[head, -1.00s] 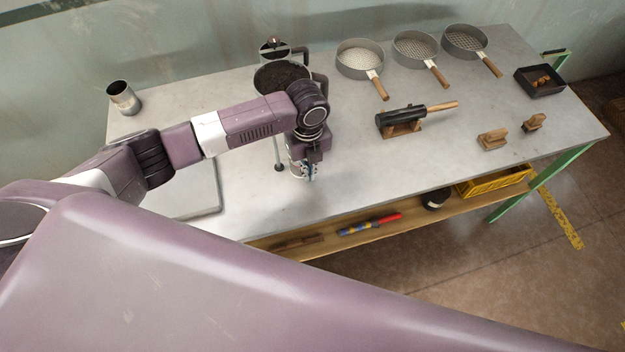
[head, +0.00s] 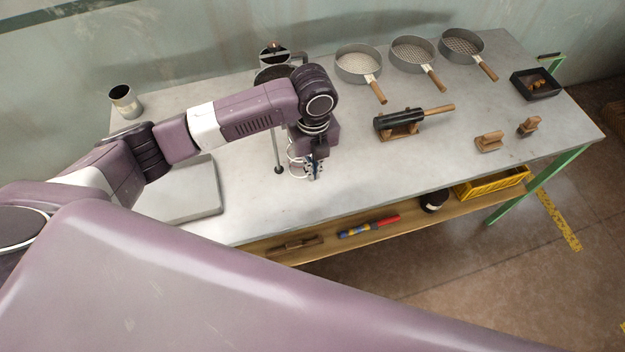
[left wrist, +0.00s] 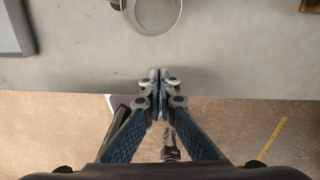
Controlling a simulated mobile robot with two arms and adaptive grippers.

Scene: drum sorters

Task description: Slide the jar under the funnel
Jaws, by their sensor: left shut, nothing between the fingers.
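A pale, round, open-topped vessel that looks like the jar (head: 294,161) stands on the table, partly hidden by my left gripper (head: 316,172). In the left wrist view the jar (left wrist: 134,18) shows from above as a ring at the top edge, cut off by the frame. My left gripper (left wrist: 158,77) is shut and empty, on the front-edge side of the jar and apart from it in that view. I cannot make out the funnel; my left arm hides part of the stand behind it. My right gripper is not in view.
A thin post with a dark foot (head: 278,170) stands just left of the jar. A grey slab (head: 190,205) and a metal cup (head: 124,101) are at left. A dark cylinder with a wooden handle (head: 400,121) and several sieves lie right. The table's front middle is clear.

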